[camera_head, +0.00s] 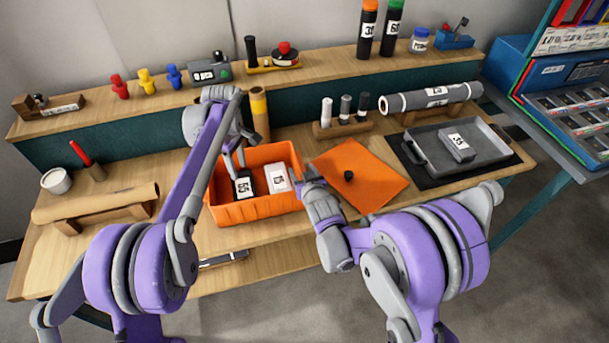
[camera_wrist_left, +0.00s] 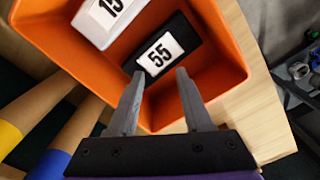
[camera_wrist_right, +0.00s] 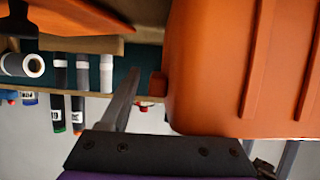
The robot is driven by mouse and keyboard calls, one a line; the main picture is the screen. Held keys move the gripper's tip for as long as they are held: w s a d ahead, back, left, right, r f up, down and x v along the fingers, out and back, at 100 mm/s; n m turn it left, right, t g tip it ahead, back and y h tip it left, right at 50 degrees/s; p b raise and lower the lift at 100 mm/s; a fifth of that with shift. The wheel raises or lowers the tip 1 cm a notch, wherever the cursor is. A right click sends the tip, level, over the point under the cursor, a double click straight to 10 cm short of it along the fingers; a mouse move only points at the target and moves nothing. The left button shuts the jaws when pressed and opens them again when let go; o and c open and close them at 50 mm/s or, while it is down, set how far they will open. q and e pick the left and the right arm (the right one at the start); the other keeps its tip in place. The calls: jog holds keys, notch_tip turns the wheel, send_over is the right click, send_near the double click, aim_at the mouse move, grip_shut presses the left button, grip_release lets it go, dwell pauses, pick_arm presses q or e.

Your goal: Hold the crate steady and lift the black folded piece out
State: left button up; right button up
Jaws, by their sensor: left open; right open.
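The orange crate (camera_head: 222,214) stands on the bench with its open side up. The black folded piece (camera_head: 244,187), labelled 55, lies inside it beside a white piece (camera_head: 278,180), labelled 15. My left gripper (camera_head: 236,163) is open above the black piece. In the left wrist view its fingertips (camera_wrist_left: 160,74) are spread at the near edge of the black piece (camera_wrist_left: 160,53). My right gripper (camera_head: 306,173) is open at the crate's right wall. In the right wrist view one finger stands outside the crate wall (camera_wrist_right: 220,70); the other is hidden behind the crate.
An orange sheet (camera_head: 365,178) with a small black knob lies right of the crate. A dark mat carries a grey tray (camera_head: 475,160) further right. A holder with several rolls (camera_head: 344,127) stands behind. A brown roll (camera_head: 95,203) on a stand lies left.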

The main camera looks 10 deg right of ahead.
grip_shut()
dwell(0.3)
dwell(1.4)
